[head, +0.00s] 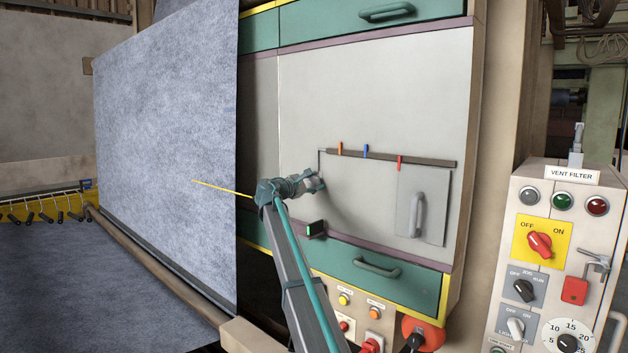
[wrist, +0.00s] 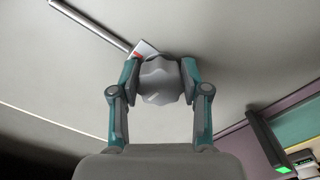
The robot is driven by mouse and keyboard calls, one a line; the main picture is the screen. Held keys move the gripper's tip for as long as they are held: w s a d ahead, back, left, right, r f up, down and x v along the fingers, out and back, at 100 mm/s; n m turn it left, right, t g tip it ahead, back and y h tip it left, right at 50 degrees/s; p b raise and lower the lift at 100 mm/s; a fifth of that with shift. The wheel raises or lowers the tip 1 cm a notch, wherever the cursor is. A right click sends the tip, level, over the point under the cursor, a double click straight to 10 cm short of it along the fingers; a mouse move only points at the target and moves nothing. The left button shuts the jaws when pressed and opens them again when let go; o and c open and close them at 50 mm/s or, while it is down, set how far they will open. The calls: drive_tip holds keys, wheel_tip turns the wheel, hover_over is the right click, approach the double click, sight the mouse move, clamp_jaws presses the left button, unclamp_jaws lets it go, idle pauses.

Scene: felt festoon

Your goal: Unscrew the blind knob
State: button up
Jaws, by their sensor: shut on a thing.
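The blind knob (wrist: 160,82) is a light grey, lobed knob on the pale panel. In the wrist view it sits between the two fingers of my gripper (wrist: 160,78), which are shut on its sides. In the head view my gripper (head: 314,183) reaches the panel at the lower end of a thin bracket, and the knob is mostly hidden behind it. A small white piece with a red mark (wrist: 144,50) shows just behind the knob in the wrist view.
A dark rail (head: 400,159) with orange, blue and red clips runs above right. A hatch with a grey handle (head: 417,213) is to the right. A small black box with a green light (head: 316,230) sits below my gripper. Grey felt (head: 165,140) hangs left.

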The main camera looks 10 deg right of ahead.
drive_tip(key=shift+r+n+p, duration=0.1)
drive_tip(key=shift+n+p, duration=0.3)
drive_tip(key=shift+n, duration=0.5)
drive_tip(key=o, duration=1.1)
drive_tip(key=shift+o, duration=0.2)
drive_tip(key=shift+a, duration=0.15)
drive_tip(key=v, duration=1.2)
